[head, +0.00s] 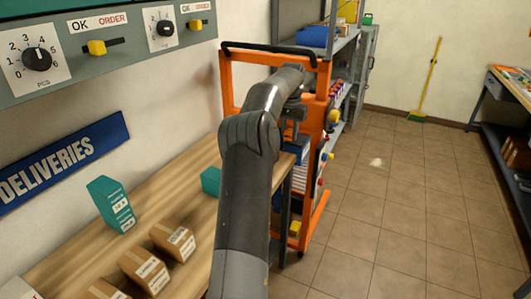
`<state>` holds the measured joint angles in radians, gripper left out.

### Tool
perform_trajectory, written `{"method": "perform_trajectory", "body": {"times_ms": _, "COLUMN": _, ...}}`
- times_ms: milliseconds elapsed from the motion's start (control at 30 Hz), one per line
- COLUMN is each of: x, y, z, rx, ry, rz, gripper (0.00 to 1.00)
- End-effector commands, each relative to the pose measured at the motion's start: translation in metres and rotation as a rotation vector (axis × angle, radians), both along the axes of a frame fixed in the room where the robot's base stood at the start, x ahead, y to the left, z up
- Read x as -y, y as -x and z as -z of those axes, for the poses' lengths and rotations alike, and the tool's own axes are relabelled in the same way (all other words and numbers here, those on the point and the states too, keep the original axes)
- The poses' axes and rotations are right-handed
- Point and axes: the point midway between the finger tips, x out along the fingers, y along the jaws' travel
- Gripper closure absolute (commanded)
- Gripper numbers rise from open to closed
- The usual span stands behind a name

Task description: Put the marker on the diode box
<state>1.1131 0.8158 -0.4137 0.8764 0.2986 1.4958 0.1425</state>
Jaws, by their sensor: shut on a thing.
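My arm reaches up from the bottom over the edge of the wooden bench (75,253). My gripper (294,130) is at its far end, in front of an orange trolley frame, and mostly hidden by the arm. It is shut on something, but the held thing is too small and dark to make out. I cannot pick out the marker anywhere. Small cardboard boxes with white labels stand in a row on the bench: one at the back (173,243), one in the middle (145,272) and one at the front (105,291). I cannot tell which is the diode box.
A teal box (111,205) stands on the bench by the wall, and another teal item (211,181) lies near the arm. The orange trolley (228,85) stands just beyond the bench. A grey shelf (345,60) is behind it. Tiled floor is open to the right.

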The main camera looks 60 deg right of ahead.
Motion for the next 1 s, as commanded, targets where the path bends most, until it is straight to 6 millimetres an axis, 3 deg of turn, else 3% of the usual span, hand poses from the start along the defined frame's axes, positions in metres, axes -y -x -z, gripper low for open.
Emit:
{"method": "perform_trajectory", "body": {"times_ms": 133, "x": 0.003, "y": -0.015, "z": 0.012, "rx": -0.001, "ry": -0.002, "rz": -0.004, "gripper": 0.93}}
{"method": "perform_trajectory", "body": {"times_ms": 400, "x": 0.007, "y": -0.076, "z": 0.049, "rx": -0.002, "ry": -0.002, "rz": -0.003, "gripper": 0.93}}
{"method": "perform_trajectory", "body": {"times_ms": 600, "x": 0.01, "y": -0.106, "z": 0.067, "rx": -0.001, "ry": 0.0, "rz": -0.001, "gripper": 0.93}}
{"method": "perform_trajectory", "body": {"times_ms": 767, "x": 0.01, "y": -0.113, "z": 0.072, "rx": 0.0, "ry": 0.0, "rz": 0.0, "gripper": 0.93}}
{"method": "perform_trajectory", "body": {"times_ms": 1000, "x": 0.009, "y": -0.113, "z": 0.105, "rx": -0.002, "ry": -0.003, "rz": -0.001, "gripper": 0.93}}
